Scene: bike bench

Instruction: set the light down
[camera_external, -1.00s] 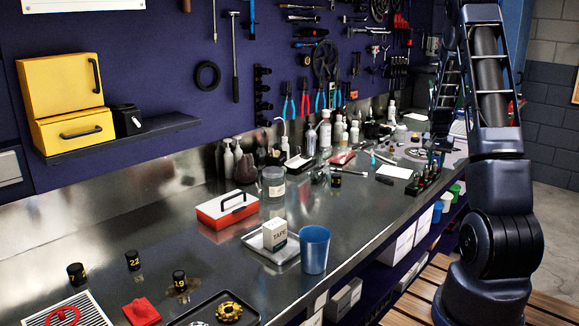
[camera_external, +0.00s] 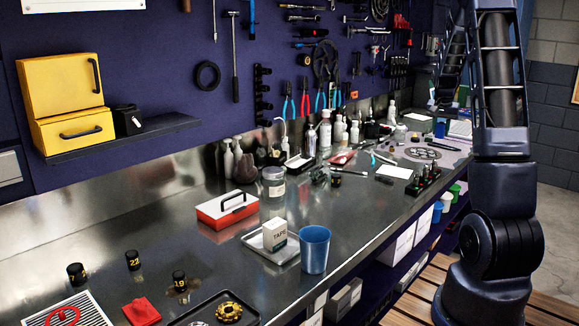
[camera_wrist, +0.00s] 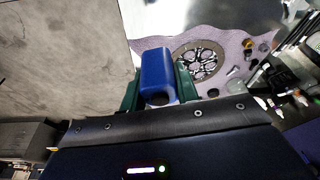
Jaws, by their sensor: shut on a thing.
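In the wrist view, a blue light (camera_wrist: 158,72) with a rounded body sits between the green fingers of my gripper (camera_wrist: 158,82). The fingers are shut on its two sides. A light purple cloth or mat (camera_wrist: 222,42) with a wavy edge is below and beyond the light, to the right. I cannot tell how high the light is above the surface.
A chainring (camera_wrist: 200,60) and small metal parts (camera_wrist: 248,44) lie on the mat. In the external view, a black rack (camera_external: 424,180) stands near the bench edge, and a white sheet (camera_external: 394,173) lies beside it.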

